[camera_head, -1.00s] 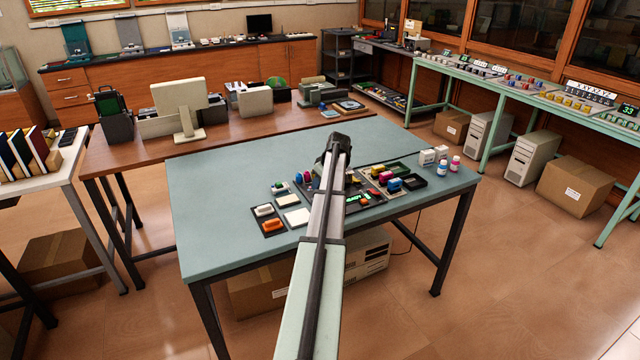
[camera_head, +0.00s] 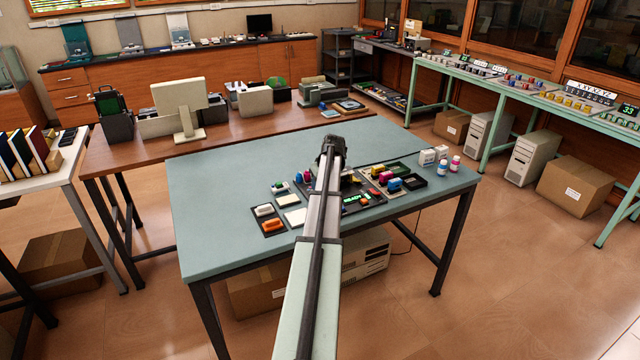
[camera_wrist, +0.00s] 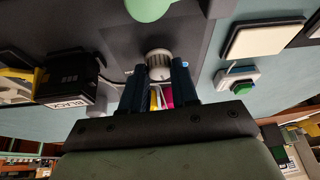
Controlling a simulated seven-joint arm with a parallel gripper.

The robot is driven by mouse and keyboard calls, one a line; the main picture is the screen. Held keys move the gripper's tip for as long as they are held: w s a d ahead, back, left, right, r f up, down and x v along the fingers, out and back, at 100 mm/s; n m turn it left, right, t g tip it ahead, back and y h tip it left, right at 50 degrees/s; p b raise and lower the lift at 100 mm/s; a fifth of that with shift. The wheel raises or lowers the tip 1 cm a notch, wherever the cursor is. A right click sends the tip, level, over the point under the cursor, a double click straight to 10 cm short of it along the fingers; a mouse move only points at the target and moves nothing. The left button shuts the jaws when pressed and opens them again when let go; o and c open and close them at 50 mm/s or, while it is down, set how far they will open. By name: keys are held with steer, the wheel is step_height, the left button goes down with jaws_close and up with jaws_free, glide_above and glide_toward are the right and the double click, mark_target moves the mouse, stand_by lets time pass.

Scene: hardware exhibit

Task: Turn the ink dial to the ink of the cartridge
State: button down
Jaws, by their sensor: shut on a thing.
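In the wrist view, my gripper (camera_wrist: 159,75) has its two dark fingers on either side of a ribbed grey dial knob (camera_wrist: 159,60), shut on it. Yellow and magenta marks (camera_wrist: 161,97) show between the fingers; the rest of the dial's markings is hidden. A black cartridge (camera_wrist: 72,72) at the left bears a white label that seems to read BLACK, upside down. In the head view, my arm covers the dial, and my gripper (camera_head: 332,145) shows only as a dark end above the bench.
The teal bench (camera_head: 220,190) holds a lit green display (camera_head: 351,199), several coloured cartridges (camera_head: 394,184), a dark open tray (camera_head: 414,183) and small bottles (camera_head: 455,164). The wrist view shows a green button (camera_wrist: 241,88) and a white pad (camera_wrist: 264,38). The bench's left part is clear.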

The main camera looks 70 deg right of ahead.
steer(key=m, duration=0.2)
steer(key=m+g+h, duration=0.1)
steer(key=m, duration=0.1)
steer(key=shift+w+a, duration=0.2)
steer(key=shift+w+m+g+h, duration=0.15)
steer(key=shift+m+g, duration=0.3)
steer(key=shift+m, duration=0.65)
steer(key=shift+s+m+g+h, duration=0.15)
steer(key=shift+m+g, duration=0.3)
steer(key=shift+m, duration=0.65)
steer(key=shift+w, duration=0.1)
steer(key=c, duration=0.9)
jaws_free()
steer(key=shift+o, duration=0.2)
steer(key=shift+r, duration=0.1)
steer(key=v, duration=1.3)
steer(key=shift+a+r, duration=0.15)
steer(key=shift+r, duration=0.15)
steer(key=shift+w, duration=0.1)
